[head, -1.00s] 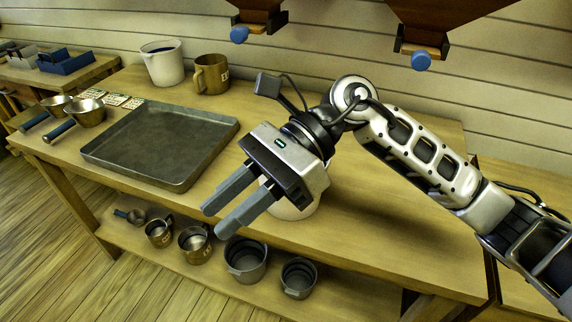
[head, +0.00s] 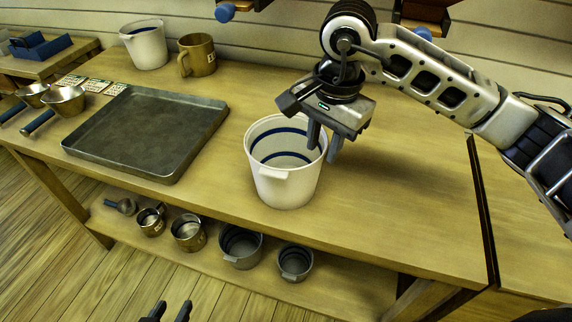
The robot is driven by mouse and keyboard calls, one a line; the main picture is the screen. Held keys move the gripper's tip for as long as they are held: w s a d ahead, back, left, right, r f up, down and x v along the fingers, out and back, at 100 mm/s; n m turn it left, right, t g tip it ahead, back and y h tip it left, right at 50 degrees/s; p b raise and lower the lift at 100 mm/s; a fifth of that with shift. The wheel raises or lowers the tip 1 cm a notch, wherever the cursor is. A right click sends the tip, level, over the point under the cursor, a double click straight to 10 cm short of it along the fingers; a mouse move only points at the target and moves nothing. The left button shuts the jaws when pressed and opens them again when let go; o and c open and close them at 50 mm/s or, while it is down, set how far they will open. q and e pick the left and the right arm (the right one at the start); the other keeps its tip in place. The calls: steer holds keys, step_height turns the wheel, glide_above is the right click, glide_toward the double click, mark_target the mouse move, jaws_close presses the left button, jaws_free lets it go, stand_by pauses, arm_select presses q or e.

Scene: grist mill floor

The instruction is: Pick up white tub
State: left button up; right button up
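A white tub (head: 284,188) with blue bands inside and a front lug stands upright on the wooden bench. My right gripper (head: 324,143) is open, pointing down at the tub's right rim. One finger overlaps the tub's opening and the other shows just right of the rim; I cannot tell whether they touch it. A second white tub (head: 148,48) stands at the back of the bench. My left gripper (head: 168,311) shows only its two dark fingertips, apart and empty, at the bottom edge.
A grey metal tray (head: 145,135) lies left of the near tub. A brass mug (head: 197,56) stands beside the far tub. Metal scoops (head: 65,102) lie at the left. Several vessels (head: 240,249) sit on the lower shelf. The bench (head: 400,190) right of the tub is clear.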

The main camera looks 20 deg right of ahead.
mark_target(315, 174)
steer(key=shift+w+a+f+p, duration=0.15)
steer(key=shift+f+p, duration=0.1)
steer(key=shift+f, duration=1.3)
steer(key=shift+w+a+f+p, duration=0.15)
steer(key=shift+f+p, duration=0.1)
steer(key=shift+f, duration=1.3)
jaws_close()
